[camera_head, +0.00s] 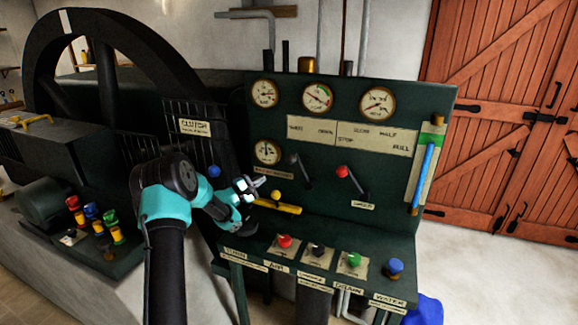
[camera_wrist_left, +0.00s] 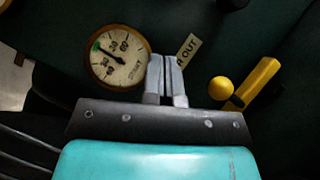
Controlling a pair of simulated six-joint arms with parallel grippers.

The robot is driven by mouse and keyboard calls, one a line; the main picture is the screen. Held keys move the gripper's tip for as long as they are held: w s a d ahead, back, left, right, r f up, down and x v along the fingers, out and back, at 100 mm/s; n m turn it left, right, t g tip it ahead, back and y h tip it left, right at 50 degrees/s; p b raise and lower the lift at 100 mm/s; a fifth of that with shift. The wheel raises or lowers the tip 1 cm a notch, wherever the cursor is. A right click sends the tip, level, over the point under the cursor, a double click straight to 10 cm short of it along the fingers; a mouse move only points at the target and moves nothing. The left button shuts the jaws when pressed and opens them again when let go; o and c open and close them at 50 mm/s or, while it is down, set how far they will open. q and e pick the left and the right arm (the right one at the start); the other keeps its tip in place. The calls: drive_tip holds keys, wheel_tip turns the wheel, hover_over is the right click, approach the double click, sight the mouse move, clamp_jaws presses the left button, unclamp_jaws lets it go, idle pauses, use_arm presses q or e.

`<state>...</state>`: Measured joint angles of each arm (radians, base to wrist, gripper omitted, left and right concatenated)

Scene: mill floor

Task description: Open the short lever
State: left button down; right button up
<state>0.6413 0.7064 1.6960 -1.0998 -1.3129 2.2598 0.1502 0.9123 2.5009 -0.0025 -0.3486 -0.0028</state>
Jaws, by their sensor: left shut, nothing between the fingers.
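On the dark green panel (camera_head: 395,105), a lever with a red knob (camera_head: 342,172) slants down to the right above a small label. A lever with a black knob (camera_head: 296,159) is to its left. A yellow knob (camera_head: 275,195) sits by a yellow bar (camera_head: 285,208) low on the panel; the knob (camera_wrist_left: 220,88) and bar (camera_wrist_left: 258,80) also show in the left wrist view. I cannot read which lever is marked short. My left gripper (camera_head: 258,183) is shut and empty, just up and left of the yellow knob. Its fingers (camera_wrist_left: 167,62) are together in the wrist view.
Several gauges (camera_head: 317,96) are on the panel. A blue bar (camera_head: 423,177) stands upright at its right edge. Red (camera_head: 284,241), black, green (camera_head: 354,259) and blue buttons line the desk below. A large black wheel (camera_head: 131,31) stands at the left.

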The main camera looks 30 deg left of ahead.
use_arm(q)
drive_tip(key=shift+w, duration=0.1)
drive_tip(key=s+d+x, duration=0.1)
drive_tip(key=d+x, duration=0.1)
drive_tip(key=x, duration=1)
drive_tip(key=shift+w+d+r, duration=0.25)
drive_tip(key=shift+d+r, duration=0.1)
drive_tip(key=shift+r, duration=0.15)
drive_tip(key=shift+d+r, duration=0.1)
drive_tip(key=shift+d+r+m+g, duration=0.15)
drive_tip(key=shift+m+g, duration=0.15)
drive_tip(key=shift+m, duration=0.1)
drive_tip(key=shift+w+d+r, duration=0.1)
drive_tip(key=shift+d, duration=0.05)
drive_tip(key=w+d+r+m+g+y, duration=0.1)
drive_tip(key=d+m+g, duration=0.3)
drive_tip(key=d+m, duration=0.4)
drive_tip(key=shift+w+d+r+g+y, duration=0.35)
drive_tip(key=shift+w+d+g+y, duration=0.05)
drive_tip(key=shift+d+y, duration=0.35)
